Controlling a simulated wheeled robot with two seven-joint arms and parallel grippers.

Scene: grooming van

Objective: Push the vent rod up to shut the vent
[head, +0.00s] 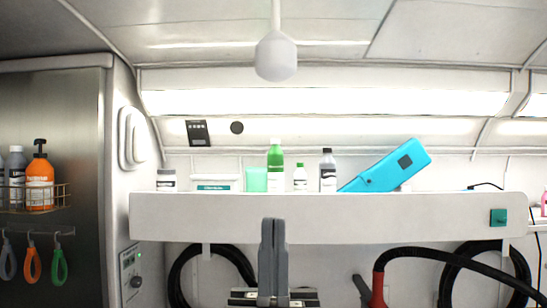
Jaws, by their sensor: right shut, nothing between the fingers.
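The vent rod (276,52) hangs from the ceiling at the top centre of the head view. It is a thin white rod with a rounded white knob at its lower end. My right gripper (273,226) points upward at the bottom centre, well below the knob and apart from it. Its fingers are together with nothing between them. The vent that the rod belongs to cannot be made out. My left gripper is not in the view.
A white shelf (330,230) spans the wall behind my gripper, holding several bottles, a white-and-green box and a blue clipper-like case (388,168). Black hoses (440,255) hang below it. A steel cabinet (75,130) stands at left. The space between gripper and knob looks clear.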

